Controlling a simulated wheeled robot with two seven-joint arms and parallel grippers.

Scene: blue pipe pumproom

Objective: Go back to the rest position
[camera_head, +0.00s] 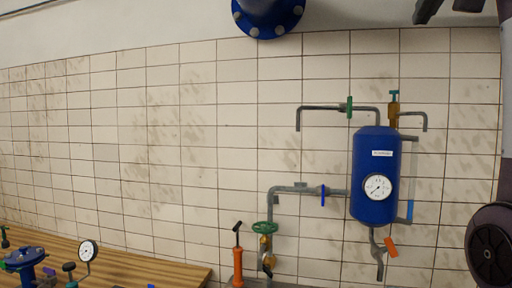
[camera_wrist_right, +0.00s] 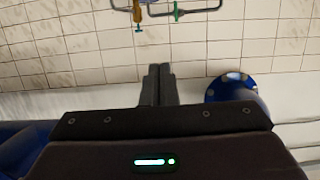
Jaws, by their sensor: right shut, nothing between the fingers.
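My right gripper (camera_head: 422,14) shows at the top right edge of the head view, raised high in front of the wall. Its dark fingers (camera_wrist_right: 158,84) are together in the right wrist view, with nothing between them. Part of my right arm runs down the right edge of the head view. My left gripper is out of view.
A blue tank (camera_head: 374,190) with a gauge, pipes and valves is mounted on the tiled wall, below my right gripper in the picture. A blue flanged pipe (camera_head: 268,14) is at the top. A wooden bench (camera_head: 170,272) with fittings and an orange hand pump (camera_head: 238,265) are low down.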

